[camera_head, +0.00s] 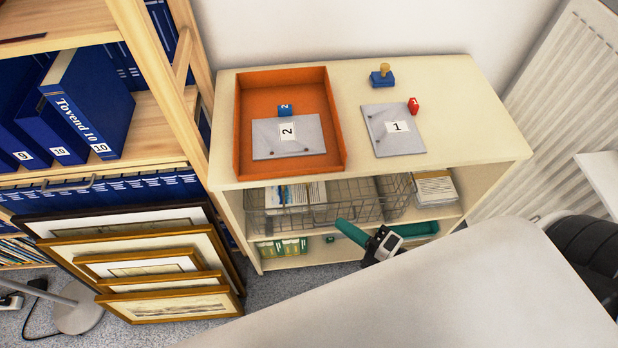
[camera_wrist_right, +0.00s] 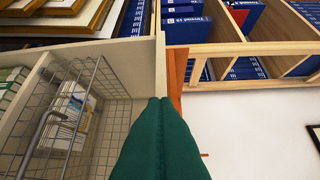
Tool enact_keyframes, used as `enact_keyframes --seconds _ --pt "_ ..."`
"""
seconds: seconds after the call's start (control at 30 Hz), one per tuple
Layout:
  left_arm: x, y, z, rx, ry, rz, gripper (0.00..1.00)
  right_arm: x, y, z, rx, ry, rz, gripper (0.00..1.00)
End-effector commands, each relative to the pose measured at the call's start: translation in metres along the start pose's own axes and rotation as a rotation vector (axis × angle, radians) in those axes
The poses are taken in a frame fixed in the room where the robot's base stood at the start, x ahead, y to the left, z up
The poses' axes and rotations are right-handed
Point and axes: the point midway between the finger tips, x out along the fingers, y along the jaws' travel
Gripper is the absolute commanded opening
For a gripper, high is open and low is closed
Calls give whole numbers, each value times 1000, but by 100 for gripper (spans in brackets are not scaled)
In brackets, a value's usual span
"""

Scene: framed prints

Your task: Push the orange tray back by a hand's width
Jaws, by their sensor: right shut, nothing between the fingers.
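The orange tray (camera_head: 239,155) lies on the left part of the cream cabinet's top, its low front wall near the front edge. My left gripper is out of view.
A wire basket (camera_head: 350,200) stands on the shelf below. Framed prints (camera_head: 170,309) lean at the left.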

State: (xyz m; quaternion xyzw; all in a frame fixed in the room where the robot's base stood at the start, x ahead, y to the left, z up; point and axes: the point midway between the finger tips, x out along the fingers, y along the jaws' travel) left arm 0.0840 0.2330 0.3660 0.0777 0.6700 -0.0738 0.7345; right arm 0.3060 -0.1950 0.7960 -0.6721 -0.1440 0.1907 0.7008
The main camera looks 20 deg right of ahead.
Motion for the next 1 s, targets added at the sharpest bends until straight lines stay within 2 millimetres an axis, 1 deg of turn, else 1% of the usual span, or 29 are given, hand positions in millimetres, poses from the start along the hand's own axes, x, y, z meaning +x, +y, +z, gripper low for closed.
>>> enact_keyframes --seconds 0.03,0.1,0.17,0.27,0.37,0.6,0.67,0.7,0.8,1.0 --pt "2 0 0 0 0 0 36 0 -11 5 -27 -17 -28 0" --pt "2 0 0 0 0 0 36 1 -21 9 -50 -27 -50 0" --pt "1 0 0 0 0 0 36 5 -24 10 -57 -29 -58 0" --pt "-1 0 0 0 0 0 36 17 -26 10 -58 -28 -61 0" --pt "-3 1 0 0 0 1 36 35 -28 10 -58 -28 -62 0" --pt "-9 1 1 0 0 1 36 88 -30 11 -56 -27 -60 0" --pt "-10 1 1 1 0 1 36 100 -31 12 -56 -27 -60 0" --pt "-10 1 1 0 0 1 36 106 -31 10 -57 -28 -58 0" --pt "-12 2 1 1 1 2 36 116 -31 -2 -59 -27 -55 0" --pt "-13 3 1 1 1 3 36 128 -31 -14 -57 -28 -53 0"
